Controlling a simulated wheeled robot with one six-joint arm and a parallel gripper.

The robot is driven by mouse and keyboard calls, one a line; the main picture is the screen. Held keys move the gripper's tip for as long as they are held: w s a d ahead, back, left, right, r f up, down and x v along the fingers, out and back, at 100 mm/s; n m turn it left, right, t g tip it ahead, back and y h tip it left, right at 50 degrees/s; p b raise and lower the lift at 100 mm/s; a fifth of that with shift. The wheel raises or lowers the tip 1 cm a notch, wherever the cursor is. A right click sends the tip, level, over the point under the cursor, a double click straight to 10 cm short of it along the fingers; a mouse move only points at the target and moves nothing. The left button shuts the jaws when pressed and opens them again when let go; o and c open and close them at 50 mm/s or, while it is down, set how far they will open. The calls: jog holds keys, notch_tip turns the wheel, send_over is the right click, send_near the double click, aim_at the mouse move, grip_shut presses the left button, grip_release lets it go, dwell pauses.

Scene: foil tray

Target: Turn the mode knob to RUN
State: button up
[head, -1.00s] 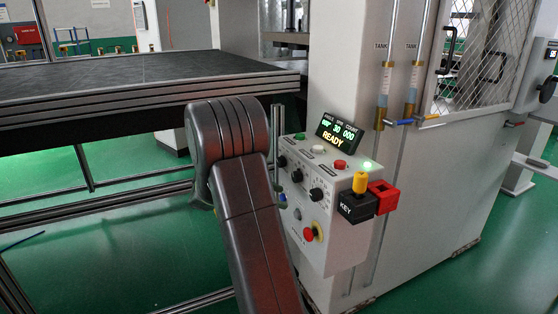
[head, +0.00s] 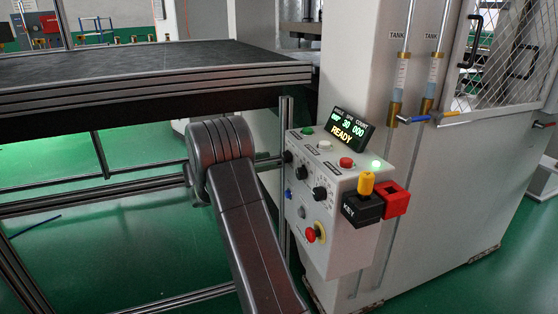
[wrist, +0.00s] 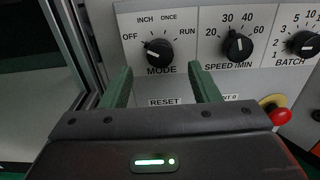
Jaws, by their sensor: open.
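The mode knob (wrist: 158,52) is black and round, on the light panel in the wrist view, above the word MODE. OFF, INCH, ONCE and RUN are printed around it from left to right. My gripper (wrist: 160,70) is open and empty. Its two green fingers are spread to either side, with their tips just below the knob, not clearly around it. In the head view my arm hides the gripper.
The speed knob (wrist: 238,46) and batch knob (wrist: 302,43) are to the right. A red stop button (wrist: 279,115) with a yellow collar is at lower right. The control box (head: 352,240) carries a lit READY display (head: 345,131), a black KEY block (head: 362,210) and a red block (head: 396,200).

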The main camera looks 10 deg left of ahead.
aim_at(284, 158)
jog(key=x, duration=0.4)
jog(key=shift+w+d, duration=0.25)
jog(key=shift+d, duration=0.1)
jog(key=c, duration=1)
